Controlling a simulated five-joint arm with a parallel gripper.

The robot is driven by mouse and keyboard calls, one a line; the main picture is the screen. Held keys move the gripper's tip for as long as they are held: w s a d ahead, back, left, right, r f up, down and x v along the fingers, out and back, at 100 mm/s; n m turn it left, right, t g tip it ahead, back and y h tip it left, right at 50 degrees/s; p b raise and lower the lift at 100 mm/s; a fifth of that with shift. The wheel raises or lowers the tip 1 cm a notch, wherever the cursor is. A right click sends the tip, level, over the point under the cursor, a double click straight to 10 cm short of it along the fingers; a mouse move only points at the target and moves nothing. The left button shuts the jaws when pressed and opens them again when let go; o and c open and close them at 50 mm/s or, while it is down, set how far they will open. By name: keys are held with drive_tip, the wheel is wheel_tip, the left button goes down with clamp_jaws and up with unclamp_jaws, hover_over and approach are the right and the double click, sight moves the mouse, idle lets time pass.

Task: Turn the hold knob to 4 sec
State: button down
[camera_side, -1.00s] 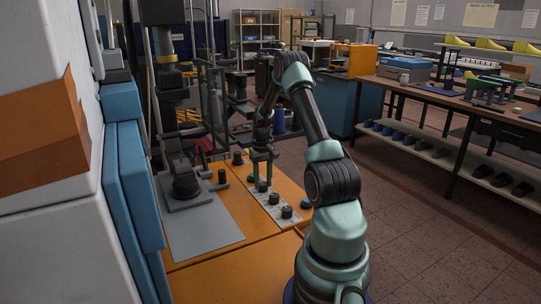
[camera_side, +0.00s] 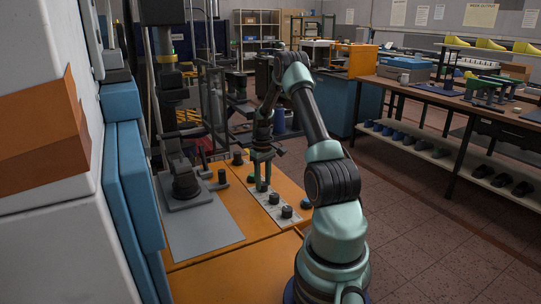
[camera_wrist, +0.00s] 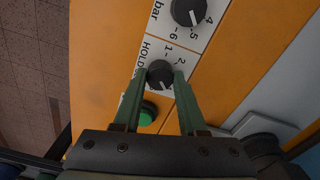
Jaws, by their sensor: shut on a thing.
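The hold knob (camera_wrist: 160,73) is black and round, on a white strip lettered HOLD with a 1 and a 2 readable beside it. A light mark shows near the knob's lower edge in the wrist view; the number it faces I cannot read. My gripper (camera_wrist: 160,78) has its two green fingers on either side of the knob, shut on it. The fingers hide part of the scale. In the side view my gripper (camera_side: 261,183) points down at the far end of the knob strip (camera_side: 269,205), around the knob there.
A second black knob (camera_wrist: 187,12), lettered bar, sits close by on the strip. A green button (camera_wrist: 148,113) lies between my fingers, near the hold knob. On the orange bench (camera_side: 220,255), a grey plate (camera_side: 205,236) and dark press parts (camera_side: 184,180) stand to the left.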

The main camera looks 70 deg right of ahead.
sight(263, 184)
drive_tip(key=shift+c, duration=2.3)
unclamp_jaws()
drive_tip(key=shift+r, duration=0.15)
wheel_tip(263, 184, up, 12)
